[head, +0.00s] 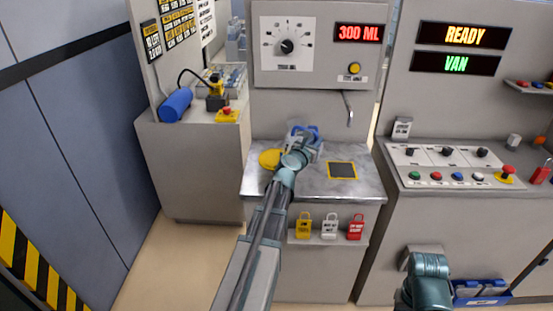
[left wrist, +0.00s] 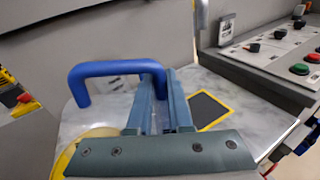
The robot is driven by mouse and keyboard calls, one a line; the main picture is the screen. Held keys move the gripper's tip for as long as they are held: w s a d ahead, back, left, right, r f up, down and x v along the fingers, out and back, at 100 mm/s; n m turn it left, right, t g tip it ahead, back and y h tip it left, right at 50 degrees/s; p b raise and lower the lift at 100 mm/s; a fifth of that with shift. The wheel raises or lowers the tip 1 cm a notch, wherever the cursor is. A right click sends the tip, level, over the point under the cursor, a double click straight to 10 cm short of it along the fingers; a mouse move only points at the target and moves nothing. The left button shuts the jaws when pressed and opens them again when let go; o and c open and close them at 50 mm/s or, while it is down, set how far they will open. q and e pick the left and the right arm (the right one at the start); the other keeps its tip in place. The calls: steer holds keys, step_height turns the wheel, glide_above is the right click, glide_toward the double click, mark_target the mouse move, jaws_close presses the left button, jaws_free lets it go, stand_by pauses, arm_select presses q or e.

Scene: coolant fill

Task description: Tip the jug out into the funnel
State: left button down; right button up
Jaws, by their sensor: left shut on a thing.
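My left gripper (head: 303,143) is over the metal counter, shut on the blue handle (left wrist: 112,70) of the jug. The handle also shows in the head view (head: 314,130). The jug's body is mostly hidden by my gripper, and I cannot make out its contents or tilt. A yellow round thing (head: 269,159), which looks like the funnel, is just left of my gripper. Its yellow rim shows low in the left wrist view (left wrist: 72,158), partly covered by my gripper. At the lower right, part of my right arm shows; its fingers cannot be made out.
The metal counter (head: 315,187) has a yellow-bordered dark square (head: 342,170), bare, right of my gripper. A spout (head: 348,108) hangs above it. The display (head: 358,33) reads 300 ML. A button console (head: 450,165) stands at right, a blue cylinder (head: 175,105) at left.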

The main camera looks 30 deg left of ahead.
arm_select(q)
steer(key=shift+s+a+r+n, duration=0.15)
steer(key=shift+a+r+n, duration=0.2)
steer(key=shift+a, duration=0.1)
steer(key=shift+s+a+r+n+p, duration=0.2)
steer(key=shift+a+r+n+p, duration=0.55)
steer(key=shift+r, duration=0.1)
stand_by(0.4)
